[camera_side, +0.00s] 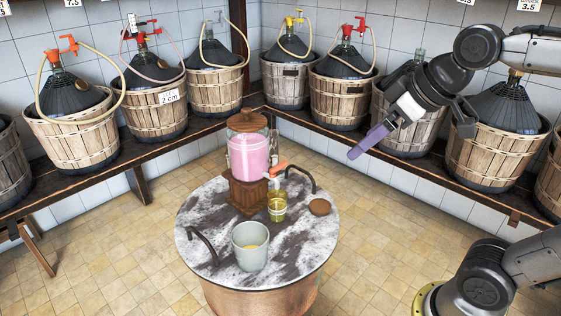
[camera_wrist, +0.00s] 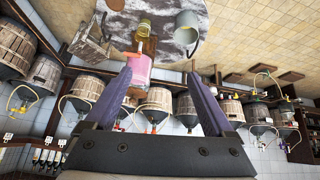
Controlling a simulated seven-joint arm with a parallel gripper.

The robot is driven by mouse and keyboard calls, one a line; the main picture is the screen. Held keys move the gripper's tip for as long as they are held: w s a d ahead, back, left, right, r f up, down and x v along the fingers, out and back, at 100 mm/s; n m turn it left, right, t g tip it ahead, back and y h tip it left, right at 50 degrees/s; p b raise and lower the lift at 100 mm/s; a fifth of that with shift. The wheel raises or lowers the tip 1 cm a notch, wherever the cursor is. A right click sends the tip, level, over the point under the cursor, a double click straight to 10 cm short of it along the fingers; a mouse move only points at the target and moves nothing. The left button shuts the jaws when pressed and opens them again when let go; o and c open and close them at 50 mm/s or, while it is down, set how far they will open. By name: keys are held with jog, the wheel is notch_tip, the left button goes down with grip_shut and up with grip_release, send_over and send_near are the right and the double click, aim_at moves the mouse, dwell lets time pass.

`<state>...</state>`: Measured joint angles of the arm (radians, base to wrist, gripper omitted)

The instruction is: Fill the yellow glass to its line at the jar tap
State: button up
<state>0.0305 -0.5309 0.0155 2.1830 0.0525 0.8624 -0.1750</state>
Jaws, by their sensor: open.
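The yellow glass (camera_side: 277,207) stands upright on the round marble table, just below the orange-handled tap (camera_side: 278,168) of the jar. I cannot tell its line or whether liquid is in it. The jar (camera_side: 248,155) holds pink liquid, has a wooden lid and sits on a wooden stand (camera_side: 249,197). My gripper (camera_side: 358,152) is open and empty, in the air to the right of the jar and above table height. In the wrist view, my two purple fingers (camera_wrist: 168,72) are spread apart, with the pink jar (camera_wrist: 139,68) beyond them.
A grey cup (camera_side: 250,249) with something yellowish inside stands at the table's front. A round wooden disc (camera_side: 319,207) lies right of the glass. Two dark curved handles (camera_side: 202,245) rise from the marble table (camera_side: 215,205). Basketed demijohns (camera_side: 340,95) line wall benches behind.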

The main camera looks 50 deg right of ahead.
jog(key=shift+o, duration=0.5)
jog(key=w+d+r, duration=0.1)
jog(key=w, duration=0.7)
jog(key=shift+d+r, duration=0.15)
jog(key=shift+r, duration=0.15)
jog(key=m+g, duration=0.1)
jog(key=g, duration=0.2)
send_over(279, 165)
jog(key=s, duration=0.6)
notch_tip(279, 165, down, 12)
jog(key=shift+t, duration=0.3)
jog(key=x, duration=1.3)
jog(key=shift+w+d, duration=0.1)
jog(key=c, duration=1.1)
